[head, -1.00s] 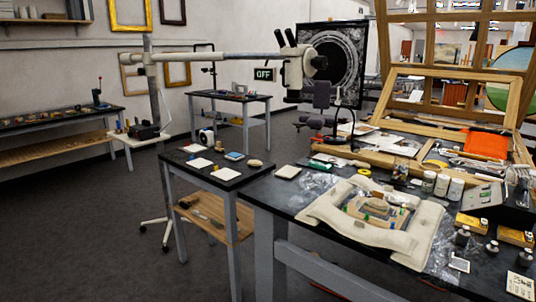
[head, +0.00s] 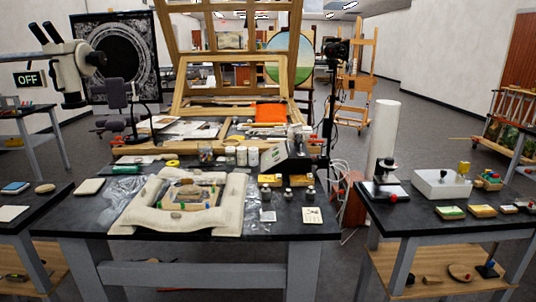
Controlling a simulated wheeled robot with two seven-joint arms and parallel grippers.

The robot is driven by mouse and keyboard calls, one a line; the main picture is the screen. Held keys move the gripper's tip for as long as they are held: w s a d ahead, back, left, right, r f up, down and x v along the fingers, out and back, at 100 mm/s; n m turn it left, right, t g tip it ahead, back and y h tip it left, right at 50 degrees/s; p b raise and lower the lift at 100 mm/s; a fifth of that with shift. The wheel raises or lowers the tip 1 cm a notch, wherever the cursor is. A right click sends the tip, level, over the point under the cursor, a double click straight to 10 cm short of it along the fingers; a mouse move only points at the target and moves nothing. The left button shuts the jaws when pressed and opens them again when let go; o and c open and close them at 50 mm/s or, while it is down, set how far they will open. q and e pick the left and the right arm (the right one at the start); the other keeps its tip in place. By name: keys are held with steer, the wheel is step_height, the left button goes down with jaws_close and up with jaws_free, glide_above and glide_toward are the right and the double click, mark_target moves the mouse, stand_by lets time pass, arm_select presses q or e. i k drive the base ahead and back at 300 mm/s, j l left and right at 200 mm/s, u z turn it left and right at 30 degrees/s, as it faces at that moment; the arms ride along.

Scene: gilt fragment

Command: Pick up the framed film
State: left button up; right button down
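I cannot single out the framed film with certainty in the head view. A small pale card with dark marks (head: 313,215) lies flat near the front right of the middle table (head: 200,249). A smaller light-edged flat piece (head: 268,215) lies to its left, and it is too small to tell what it is. A gilt fragment (head: 190,194) rests on a cream padded support (head: 135,212) left of these. Neither of my grippers is in view.
Jars (head: 252,156), small dark-capped bottles (head: 288,195) and a grey device (head: 293,165) stand behind the cards. A right side table (head: 440,225) holds a white tray (head: 442,184) and a small microscope (head: 386,175). Dark floor shows between the tables.

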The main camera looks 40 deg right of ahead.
mark_target(267, 216)
steer(key=z, duration=0.4)
steer(key=i+z, duration=0.2)
steer(key=z, duration=0.2)
steer(key=i+j+z, duration=0.1)
steer(key=z, duration=0.3)
steer(key=i+j+z, duration=0.15)
steer(key=z, duration=0.25)
steer(key=i+j, duration=0.05)
steer(key=i, duration=0.05)
